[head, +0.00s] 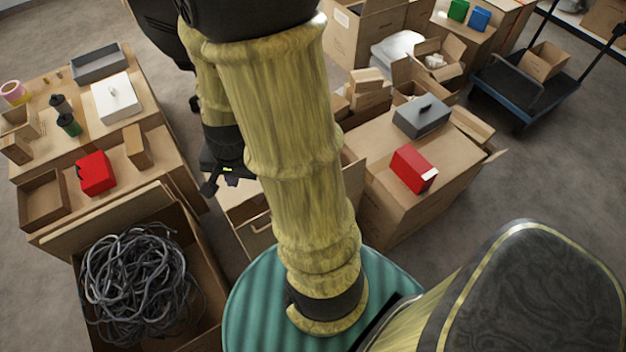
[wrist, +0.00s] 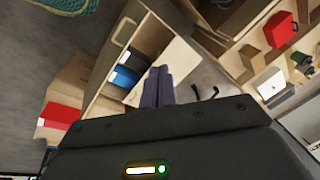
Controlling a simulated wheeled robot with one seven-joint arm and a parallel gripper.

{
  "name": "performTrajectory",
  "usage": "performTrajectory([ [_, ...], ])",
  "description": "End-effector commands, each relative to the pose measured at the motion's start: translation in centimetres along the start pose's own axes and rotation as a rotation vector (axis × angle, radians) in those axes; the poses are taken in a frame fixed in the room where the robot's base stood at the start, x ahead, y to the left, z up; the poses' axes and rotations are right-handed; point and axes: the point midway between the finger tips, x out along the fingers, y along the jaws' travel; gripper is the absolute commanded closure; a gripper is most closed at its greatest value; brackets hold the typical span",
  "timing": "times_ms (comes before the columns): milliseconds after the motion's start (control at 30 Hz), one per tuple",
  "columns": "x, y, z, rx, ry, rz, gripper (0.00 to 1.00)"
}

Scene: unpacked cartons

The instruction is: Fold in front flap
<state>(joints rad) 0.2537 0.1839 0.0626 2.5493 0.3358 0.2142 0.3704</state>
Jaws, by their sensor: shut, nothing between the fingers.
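An open carton (head: 250,232) stands in the middle of the head view, largely hidden behind my arm. In the wrist view the carton (wrist: 100,68) shows a wall with an oblong hand hole, and blue and dark items (wrist: 125,76) inside. A pale flap (wrist: 172,62) stands out along its right side; I cannot tell whether it is the front flap. My gripper (wrist: 158,85) is shut and empty, its dark fingers together in front of that flap. I cannot tell whether they touch it. In the head view my gripper (head: 210,186) is small and dark at the carton's left.
A carton with grey cable (head: 140,285) stands at lower left. Cartons at left bear a red box (head: 96,173) and a white box (head: 116,97). At right a carton bears a red box (head: 413,169) and a grey box (head: 421,115). A cart (head: 520,85) stands at upper right.

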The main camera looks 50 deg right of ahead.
Motion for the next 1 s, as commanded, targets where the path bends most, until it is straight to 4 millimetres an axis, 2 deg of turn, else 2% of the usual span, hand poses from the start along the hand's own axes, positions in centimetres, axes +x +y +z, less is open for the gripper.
performTrajectory([
  [33,0.6,1.2,-1.2,0.207,-0.005,0.008,1.00],
  [100,1.6,2.7,-2.6,0.504,-0.001,0.014,1.00],
  [167,2.5,4.3,-3.8,0.761,0.007,0.024,1.00],
  [300,4.4,8.8,-5.7,1.357,0.041,0.064,1.00],
  [400,5.6,12.4,-6.2,1.778,0.082,0.107,1.00],
  [533,6.8,16.4,-5.9,2.216,0.144,0.169,1.00],
  [600,7.2,17.8,-5.6,2.366,0.173,0.195,1.00],
  [700,7.4,18.7,-5.3,2.472,0.195,0.213,1.00],
  [1000,7.5,18.7,-5.3,2.481,0.199,0.214,1.00],
])
